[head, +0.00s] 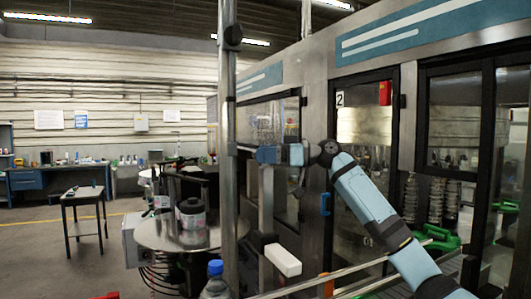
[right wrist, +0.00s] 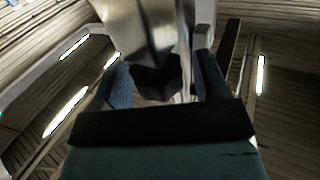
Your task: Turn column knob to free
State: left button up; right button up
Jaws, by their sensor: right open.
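The metal column (head: 227,110) stands upright in the middle of the head view. My right gripper (head: 241,150) reaches it from the right, fingers pointing left at about mid-height. In the right wrist view a dark, angular knob (right wrist: 157,80) sits in front of a shiny metal part (right wrist: 150,28). The open fingers of my right gripper show on either side of the knob, and I cannot tell whether they touch it. In the head view the gripper mostly hides this knob. Another black knob (head: 233,37) sits higher on the column. My left gripper is not in view.
The glazed machine (head: 405,130) fills the right side, with a blue door handle (head: 325,204). A white block-shaped part (head: 283,260) is low beside the column. A small table (head: 82,195) stands far left.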

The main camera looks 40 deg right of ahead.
jog(key=c, duration=0.9)
jog(key=shift+n+g+y, duration=1.5)
jog(key=shift+n+g, duration=0.1)
jog(key=shift+g, duration=0.4)
jog(key=o, duration=0.9)
jog(key=b+v, duration=0.3)
jog(key=v, duration=1.1)
jog(key=shift+b, duration=0.4)
